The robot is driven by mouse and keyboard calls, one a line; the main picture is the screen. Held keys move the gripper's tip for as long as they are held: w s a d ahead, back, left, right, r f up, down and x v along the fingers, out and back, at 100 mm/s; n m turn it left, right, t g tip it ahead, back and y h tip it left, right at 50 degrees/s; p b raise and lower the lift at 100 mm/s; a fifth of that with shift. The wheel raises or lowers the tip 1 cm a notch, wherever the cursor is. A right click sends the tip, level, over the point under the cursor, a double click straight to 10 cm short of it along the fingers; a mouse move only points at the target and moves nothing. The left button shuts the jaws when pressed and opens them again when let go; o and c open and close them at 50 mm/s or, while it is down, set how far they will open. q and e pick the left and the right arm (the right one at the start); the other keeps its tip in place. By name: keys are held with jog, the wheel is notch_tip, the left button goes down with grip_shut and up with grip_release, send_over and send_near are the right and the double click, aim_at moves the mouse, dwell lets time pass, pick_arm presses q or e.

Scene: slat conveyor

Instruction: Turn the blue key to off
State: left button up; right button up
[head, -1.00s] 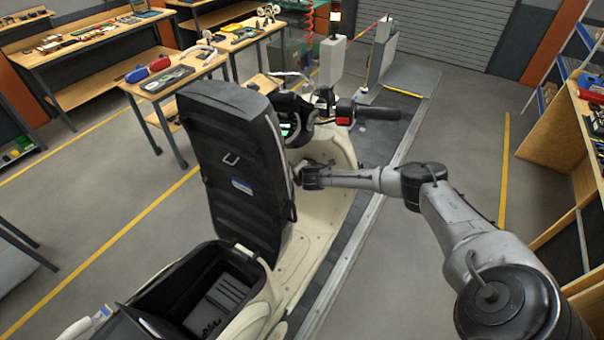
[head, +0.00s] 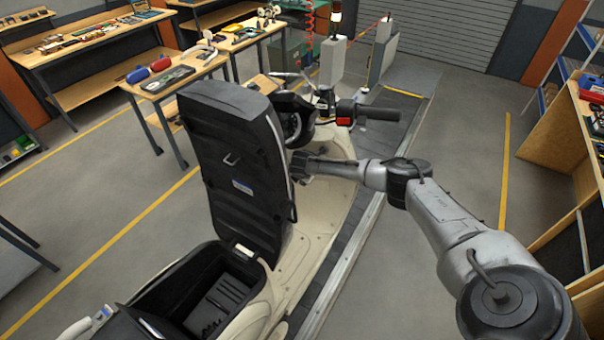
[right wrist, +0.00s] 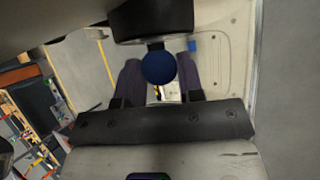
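The blue key (right wrist: 158,68) shows in the right wrist view as a round blue head below a dark cylindrical part. My right gripper (right wrist: 157,66) has its two dark fingers apart, one on each side of the key head, with narrow gaps visible. Whether either finger touches it is unclear. In the head view my right gripper (head: 300,165) is at the inner front of the cream scooter (head: 310,245), partly behind the raised black seat (head: 240,165). The key is hidden there. My left gripper is not in view.
The handlebar grip (head: 380,114) is above my right forearm. The seat stands upright left of the gripper, with an open storage bin (head: 180,270) below. A workbench (head: 165,85) is at back left.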

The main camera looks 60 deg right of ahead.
jog(key=o, duration=0.5)
jog(key=shift+s+a+r, duration=0.2)
jog(key=shift+r, duration=0.2)
jog(key=b+v, duration=0.2)
jog(key=v, duration=1)
jog(key=shift+a+r+b, duration=0.15)
jog(key=shift+r+b, duration=0.2)
